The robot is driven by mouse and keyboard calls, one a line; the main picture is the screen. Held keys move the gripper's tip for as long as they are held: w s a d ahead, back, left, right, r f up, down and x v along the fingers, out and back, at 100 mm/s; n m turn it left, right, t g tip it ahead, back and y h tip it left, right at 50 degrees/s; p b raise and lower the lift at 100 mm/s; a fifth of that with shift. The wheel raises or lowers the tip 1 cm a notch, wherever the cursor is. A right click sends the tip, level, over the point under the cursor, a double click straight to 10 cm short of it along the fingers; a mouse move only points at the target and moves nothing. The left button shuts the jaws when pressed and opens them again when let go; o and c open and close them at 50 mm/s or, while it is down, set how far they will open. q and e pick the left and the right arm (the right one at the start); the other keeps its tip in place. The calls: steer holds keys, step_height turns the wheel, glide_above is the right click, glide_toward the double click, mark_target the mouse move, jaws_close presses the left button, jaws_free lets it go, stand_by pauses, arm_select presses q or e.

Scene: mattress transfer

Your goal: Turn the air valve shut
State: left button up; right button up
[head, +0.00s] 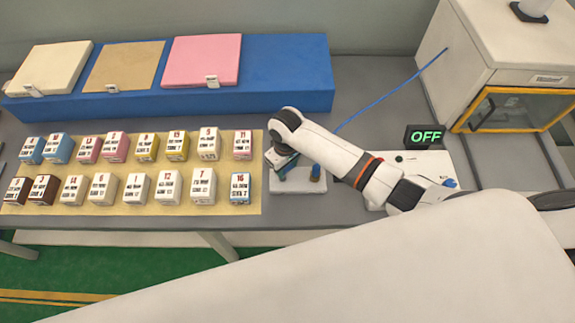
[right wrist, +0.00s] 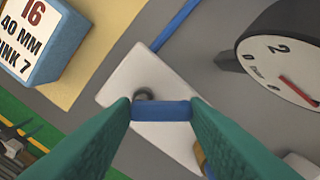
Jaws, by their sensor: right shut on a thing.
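The air valve has a white base plate (head: 312,186) on the grey table, right of the block mat. In the right wrist view its blue handle (right wrist: 162,110) lies crosswise between the fingertips, over the white plate (right wrist: 150,74). My right gripper (head: 281,172) is shut on this handle; its green fingers (right wrist: 161,111) touch both ends. A dark round stub shows behind the handle. A brass fitting (head: 316,173) stands at the plate's right side. My arm hides part of the valve in the head view. My left gripper is out of view.
A gauge (right wrist: 285,55) with a red needle is close by. A blue hose (head: 392,95) runs to a white cabinet (head: 490,50). A sign (head: 425,136) reads OFF. Numbered blocks, including block 16 (head: 241,188), stand left on a tan mat (head: 120,208).

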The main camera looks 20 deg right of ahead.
steer(key=n, duration=0.5)
steer(key=shift+w+a+r+n, duration=0.1)
steer(key=shift+w+a+n, duration=0.2)
steer(key=shift+w, duration=0.1)
steer(key=shift+w+a+n, duration=0.1)
steer(key=shift+a+n, duration=0.05)
steer(key=shift+n, duration=0.9)
steer(key=shift+a+n, duration=0.1)
steer(key=shift+n, duration=0.95)
steer(key=o, duration=1)
step_height(320, 180, up, 12)
steer(key=b, duration=0.3)
